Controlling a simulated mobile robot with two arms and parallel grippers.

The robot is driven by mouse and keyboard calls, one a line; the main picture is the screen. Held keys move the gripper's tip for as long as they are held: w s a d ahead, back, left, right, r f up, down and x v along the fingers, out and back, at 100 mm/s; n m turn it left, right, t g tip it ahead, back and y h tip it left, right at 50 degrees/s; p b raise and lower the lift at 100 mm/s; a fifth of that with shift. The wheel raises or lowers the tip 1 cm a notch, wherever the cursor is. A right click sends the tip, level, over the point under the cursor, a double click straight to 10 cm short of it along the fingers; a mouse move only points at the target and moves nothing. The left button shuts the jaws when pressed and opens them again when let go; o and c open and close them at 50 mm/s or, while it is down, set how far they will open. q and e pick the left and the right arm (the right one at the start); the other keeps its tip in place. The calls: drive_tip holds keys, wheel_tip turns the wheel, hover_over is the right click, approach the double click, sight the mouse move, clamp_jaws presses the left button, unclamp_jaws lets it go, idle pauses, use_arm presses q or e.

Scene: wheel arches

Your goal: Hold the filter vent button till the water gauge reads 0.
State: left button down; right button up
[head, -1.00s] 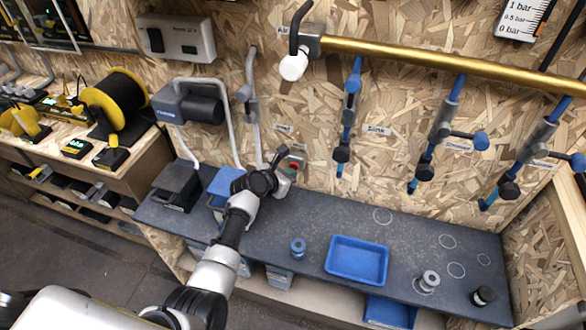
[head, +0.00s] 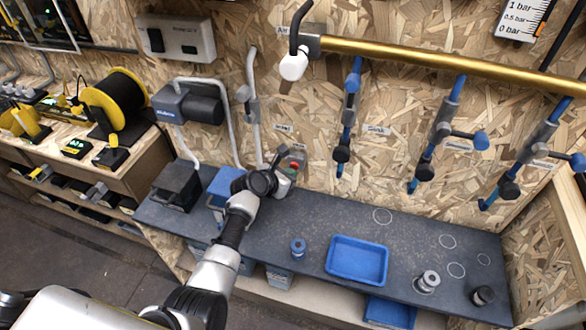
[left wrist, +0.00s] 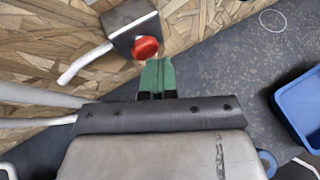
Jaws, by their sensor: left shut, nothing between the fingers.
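The vent button is a round red button (left wrist: 146,48) on a grey box (left wrist: 128,22) at the wall in the left wrist view. In the head view the red button (head: 293,166) shows small beside my left gripper (head: 279,157). My left gripper is shut and empty. Its green fingertips (left wrist: 157,76) are just below the button in the left wrist view; I cannot tell whether they touch it. No gauge marked as water can be made out. A scale marked in bar (head: 521,18) is cut off at the top right. My right gripper is not in view.
A dark bench (head: 330,215) runs along the wall, with a blue tray (head: 357,260) and small fittings (head: 428,281) on it. A brass pipe (head: 430,56) with several blue drop pipes hangs above. A yellow reel (head: 112,105) stands at the left.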

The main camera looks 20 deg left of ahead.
use_arm(q)
drive_tip(key=shift+r, duration=0.1)
drive_tip(key=shift+s+p, duration=0.9)
drive_tip(key=shift+p, duration=0.05)
drive_tip(key=s+p, duration=0.3)
drive_tip(key=s, duration=0.2)
drive_tip(key=shift+a+p, duration=0.1)
drive_tip(key=shift+p, duration=0.3)
